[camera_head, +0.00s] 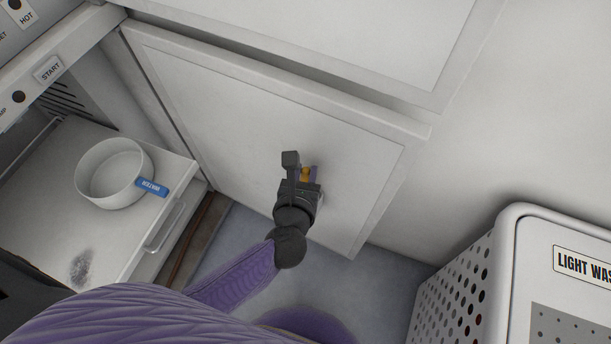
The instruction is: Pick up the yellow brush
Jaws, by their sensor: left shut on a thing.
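My left gripper (303,172) is in front of the white cabinet door in the middle of the view. It is shut on a small yellow-orange thing, which I take to be the yellow brush (306,175). Only a short bit of it shows between the fingers, and the rest is hidden by the gripper. I cannot tell whether it touches the door behind. My right gripper is not in view.
A white bowl (108,181) with a blue tag marked "WATER" (152,187) stands on a white surface at the left. A dark smudge (81,268) lies there. A perforated white hamper (520,240) labelled "LIGHT WAS…" stands at the lower right. Grey floor shows between.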

